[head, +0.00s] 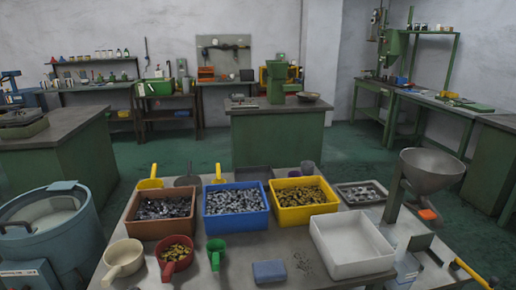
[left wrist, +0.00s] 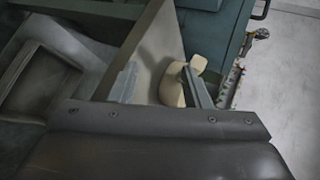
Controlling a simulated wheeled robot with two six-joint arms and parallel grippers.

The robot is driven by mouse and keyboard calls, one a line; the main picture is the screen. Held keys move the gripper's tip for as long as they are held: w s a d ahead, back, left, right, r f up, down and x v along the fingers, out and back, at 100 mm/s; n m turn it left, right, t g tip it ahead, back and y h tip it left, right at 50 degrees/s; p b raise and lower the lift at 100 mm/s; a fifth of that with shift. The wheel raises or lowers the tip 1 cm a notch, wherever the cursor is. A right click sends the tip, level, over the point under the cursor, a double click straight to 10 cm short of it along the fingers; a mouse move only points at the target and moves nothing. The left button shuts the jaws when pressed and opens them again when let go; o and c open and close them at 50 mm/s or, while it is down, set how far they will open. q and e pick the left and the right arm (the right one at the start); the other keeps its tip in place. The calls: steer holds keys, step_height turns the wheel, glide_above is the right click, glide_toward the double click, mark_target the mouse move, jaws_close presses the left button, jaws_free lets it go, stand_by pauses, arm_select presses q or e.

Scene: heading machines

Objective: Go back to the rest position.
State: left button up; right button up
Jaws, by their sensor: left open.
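My left gripper (left wrist: 160,86) shows only in the left wrist view. Its two grey fingers are apart, with nothing held between them. A cream scoop (left wrist: 174,88) lies beyond the fingers, partly hidden behind the right finger. A cream scoop also stands at the front left of the table in the head view (head: 123,259). Neither of my grippers shows in the head view, and my right gripper is in no view.
The worktable (head: 205,272) carries brown (head: 160,228), blue (head: 236,224) and yellow (head: 303,216) bins of metal parts. A white bin (head: 352,262) and a metal funnel (head: 432,170) stand right. A blue round machine (head: 50,230) stands left. Green floor lies behind.

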arm_select(q)
steer(key=s+f+n+h, duration=0.2)
steer(key=s+f, duration=0.1)
steer(key=s, duration=0.3)
steer(key=s+f+n+h, duration=0.1)
steer(key=s+f+h, duration=0.15)
steer(key=s, duration=0.45)
steer(key=s+d+r+n+g+h, duration=0.1)
steer(key=s+d+n+h, duration=0.3)
steer(key=s, duration=1)
step_height(320, 180, down, 23)
steer(key=g, duration=0.2)
steer(key=s+f+g+h, duration=0.1)
steer(key=s+f, duration=1.4)
steer(key=f, duration=0.2)
steer(key=shift+d+f+m, duration=0.4)
